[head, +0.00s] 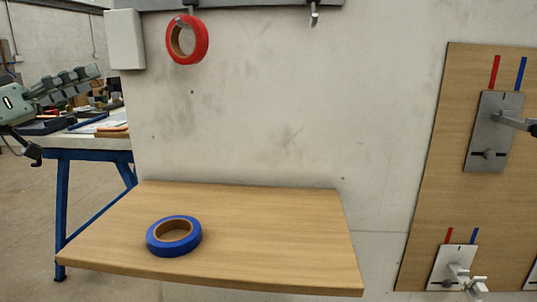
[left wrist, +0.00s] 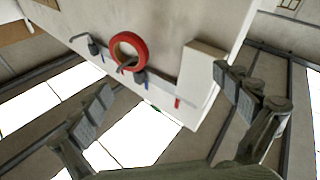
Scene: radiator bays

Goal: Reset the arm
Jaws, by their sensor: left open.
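My left gripper (head: 72,85) is at the left edge of the head view, raised beside the wall and clear of everything. In the left wrist view its two padded fingers (left wrist: 165,82) are spread wide with nothing between them. Beyond them a red tape roll (left wrist: 128,50) hangs from a hook on the rail. The red roll (head: 187,40) also shows at the top of the head view. A blue tape roll (head: 174,236) lies flat on the wooden shelf (head: 270,230). My right gripper is not in view.
A white box (head: 125,40) is on the wall near my left gripper. A blue-legged workbench (head: 85,143) with items stands behind. At right, a wooden panel (head: 440,150) carries metal plates with levers and red and blue marks. The shelf's right part is clear.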

